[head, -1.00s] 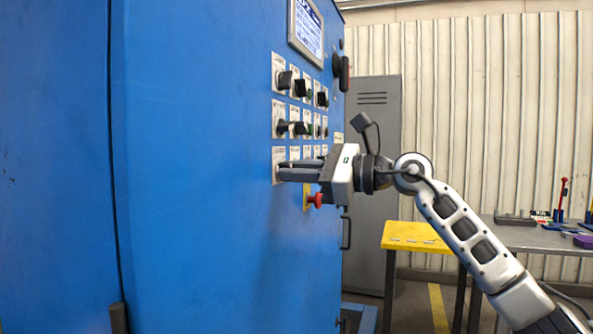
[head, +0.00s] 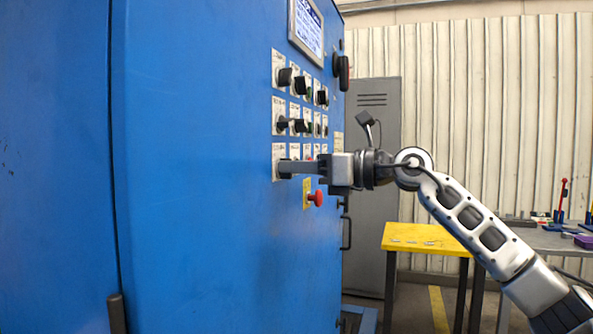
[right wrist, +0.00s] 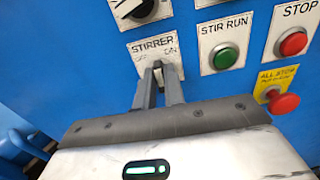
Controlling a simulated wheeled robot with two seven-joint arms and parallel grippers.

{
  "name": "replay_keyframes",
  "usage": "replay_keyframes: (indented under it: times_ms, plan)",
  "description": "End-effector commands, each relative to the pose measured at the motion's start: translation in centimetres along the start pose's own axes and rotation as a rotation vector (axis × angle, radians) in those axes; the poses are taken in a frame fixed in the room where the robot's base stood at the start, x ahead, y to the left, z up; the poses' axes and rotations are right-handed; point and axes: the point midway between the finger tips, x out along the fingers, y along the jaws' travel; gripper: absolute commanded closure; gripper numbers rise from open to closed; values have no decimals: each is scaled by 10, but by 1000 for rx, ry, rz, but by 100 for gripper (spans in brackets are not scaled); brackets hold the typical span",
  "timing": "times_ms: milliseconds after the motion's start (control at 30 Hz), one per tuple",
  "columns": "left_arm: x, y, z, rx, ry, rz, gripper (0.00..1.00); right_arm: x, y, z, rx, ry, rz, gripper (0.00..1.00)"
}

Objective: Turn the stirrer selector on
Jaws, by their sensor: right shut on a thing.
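The stirrer selector is a knob (right wrist: 158,69) on a white plate (right wrist: 140,55) marked STIRRER, OFF and ON. The fingers hide most of the knob, so I cannot read its exact setting. In the head view its plate (head: 277,153) is the lowest in the nearest column of the blue cabinet's panel. My right gripper (head: 285,168) reaches the panel from the right and is shut on the selector knob. Its fingertips also show at the knob in the right wrist view (right wrist: 159,76). My left gripper is not in view.
A green STIR RUN button (right wrist: 224,56), a red STOP button (right wrist: 292,43) and a red ALL STOP mushroom button (head: 317,198) are close to the gripper. More selectors (head: 287,77) are above. A yellow-topped table (head: 425,238) stands to the right.

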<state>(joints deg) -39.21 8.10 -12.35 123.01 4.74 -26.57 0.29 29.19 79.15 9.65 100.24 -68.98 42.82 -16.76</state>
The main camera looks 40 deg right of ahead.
Motion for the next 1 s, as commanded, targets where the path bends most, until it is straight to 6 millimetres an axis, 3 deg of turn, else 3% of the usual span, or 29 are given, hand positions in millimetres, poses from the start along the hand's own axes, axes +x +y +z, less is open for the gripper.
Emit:
replay_keyframes:
  times_ms: [500, 1000]
  plan:
    - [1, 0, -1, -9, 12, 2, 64, 0, -2, 0, 395, 1, -2, 100]
    - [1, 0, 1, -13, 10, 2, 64, 0, -2, 0, 507, -1, 0, 100]
